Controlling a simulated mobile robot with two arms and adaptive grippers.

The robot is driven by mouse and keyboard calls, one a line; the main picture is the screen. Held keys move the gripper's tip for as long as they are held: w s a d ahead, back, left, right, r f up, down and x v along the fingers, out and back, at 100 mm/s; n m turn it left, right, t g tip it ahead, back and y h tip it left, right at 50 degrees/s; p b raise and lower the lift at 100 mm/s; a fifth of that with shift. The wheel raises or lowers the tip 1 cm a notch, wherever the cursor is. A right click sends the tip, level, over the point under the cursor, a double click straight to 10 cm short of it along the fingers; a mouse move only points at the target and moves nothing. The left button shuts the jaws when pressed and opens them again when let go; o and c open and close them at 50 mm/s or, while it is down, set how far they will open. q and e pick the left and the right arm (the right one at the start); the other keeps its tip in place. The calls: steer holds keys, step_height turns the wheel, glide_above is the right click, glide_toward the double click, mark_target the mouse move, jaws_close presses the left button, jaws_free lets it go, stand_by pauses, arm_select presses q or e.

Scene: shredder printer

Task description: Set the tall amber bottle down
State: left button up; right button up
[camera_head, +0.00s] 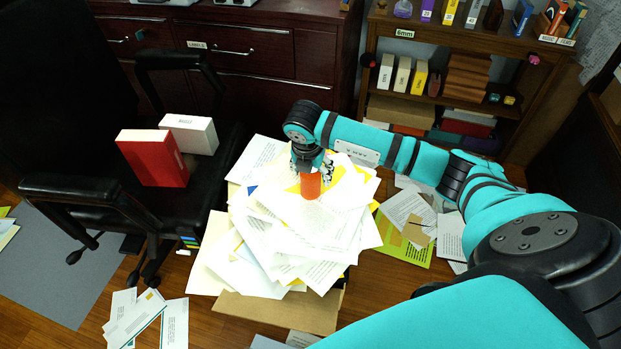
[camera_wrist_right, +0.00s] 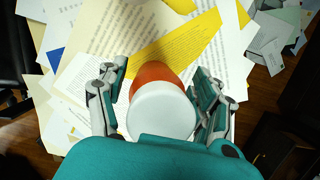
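The tall amber bottle (camera_head: 310,187) is an orange cylinder standing on a heap of loose papers (camera_head: 290,250); it looks upright, and its base seems to touch the top sheets. In the right wrist view its white cap (camera_wrist_right: 160,112) faces the camera, with the orange body (camera_wrist_right: 158,76) beyond it. My right gripper (camera_head: 312,168) is above and around the bottle's upper part. Its fingers are spread on both sides of the cap, with a small gap at the left finger; contact at the right finger is unclear. My left gripper is not in view.
A black office chair (camera_head: 95,205) at the left holds a red box (camera_head: 152,158) and a white box (camera_head: 188,134). Dark drawers (camera_head: 250,55) and a bookshelf (camera_head: 455,60) stand behind. Envelopes (camera_head: 150,318) and papers lie on the wooden floor around the heap.

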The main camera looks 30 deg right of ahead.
steer(key=c, duration=1.1)
steer(key=shift+r, duration=0.1)
steer(key=shift+c, duration=0.2)
